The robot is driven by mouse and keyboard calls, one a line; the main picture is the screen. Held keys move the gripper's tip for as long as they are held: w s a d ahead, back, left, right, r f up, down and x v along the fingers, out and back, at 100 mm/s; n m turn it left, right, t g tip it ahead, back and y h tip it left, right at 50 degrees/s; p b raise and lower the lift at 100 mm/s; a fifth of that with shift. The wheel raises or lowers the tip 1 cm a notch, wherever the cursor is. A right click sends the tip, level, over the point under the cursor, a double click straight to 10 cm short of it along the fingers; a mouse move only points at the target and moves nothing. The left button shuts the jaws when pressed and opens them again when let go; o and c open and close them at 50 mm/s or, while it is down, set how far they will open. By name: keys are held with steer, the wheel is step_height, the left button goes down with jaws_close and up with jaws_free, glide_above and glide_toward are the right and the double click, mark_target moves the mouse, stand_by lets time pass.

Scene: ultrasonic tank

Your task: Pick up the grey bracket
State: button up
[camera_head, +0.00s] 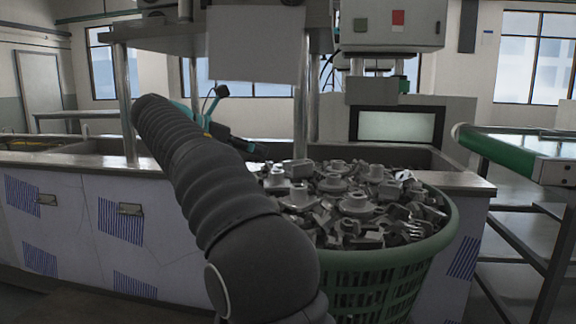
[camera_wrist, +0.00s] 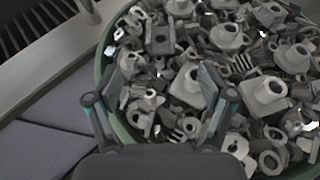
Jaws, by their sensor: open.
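Many grey metal parts fill a green basket (camera_head: 375,257), piled up to its rim. Several could be the grey bracket, and I cannot tell which one is meant. In the wrist view, my gripper (camera_wrist: 161,82) is open above the basket's left part, its fingers spread and nothing held. A grey flanged part with a round hole (camera_wrist: 188,88) lies in the pile between the fingers, nearer the right one. A smaller grey part with a ring (camera_wrist: 146,102) lies by the left finger. In the head view, my arm hides much of the gripper area and the basket's left side.
A tank counter (camera_head: 80,160) with patterned front panels stands behind and left of the basket. Metal posts (camera_head: 124,100) rise from it. A press-like machine (camera_head: 390,25) stands behind the basket. A green-edged conveyor (camera_head: 515,150) is at the right.

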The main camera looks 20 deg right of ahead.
steer(key=b, duration=0.2)
glide_toward(294, 162)
steer(key=d, duration=0.2)
steer(key=d+f, duration=0.1)
steer(key=shift+s+d, duration=0.35)
steer(key=shift+x, duration=2.7)
steer(key=shift+s+a+f, duration=0.1)
steer(key=shift+f, duration=0.05)
steer(key=c, duration=1.3)
